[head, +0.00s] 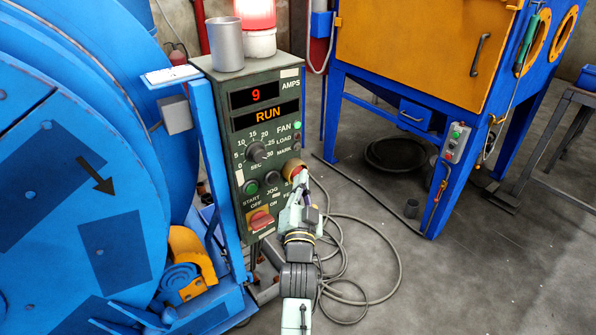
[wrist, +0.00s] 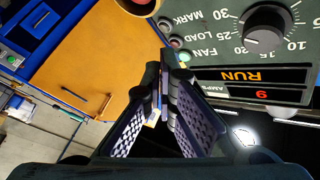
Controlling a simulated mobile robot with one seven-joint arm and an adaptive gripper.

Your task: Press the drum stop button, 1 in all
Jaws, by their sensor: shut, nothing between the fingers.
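The dark green control panel (head: 238,140) stands beside the big blue drum. A red round button with a tan collar (head: 292,168), apparently the stop button, sits low on its right side. My gripper (head: 300,182) is in front of it and partly covers it and its label. Whether the fingers touch the button cannot be told. In the wrist view, part of what looks like the same button (wrist: 138,4) is cut off by the top edge, above and left of my fingertips. My gripper (wrist: 164,62) is shut and empty there. The display (head: 266,115) reads RUN, with 9 AMPS above.
A dial (head: 256,151), small buttons and a red switch (head: 261,220) share the panel. A grey cup (head: 227,45) and a lit red beacon (head: 257,20) stand on top. A blue and orange cabinet (head: 425,50) is at right. Cables (head: 385,245) lie on the floor.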

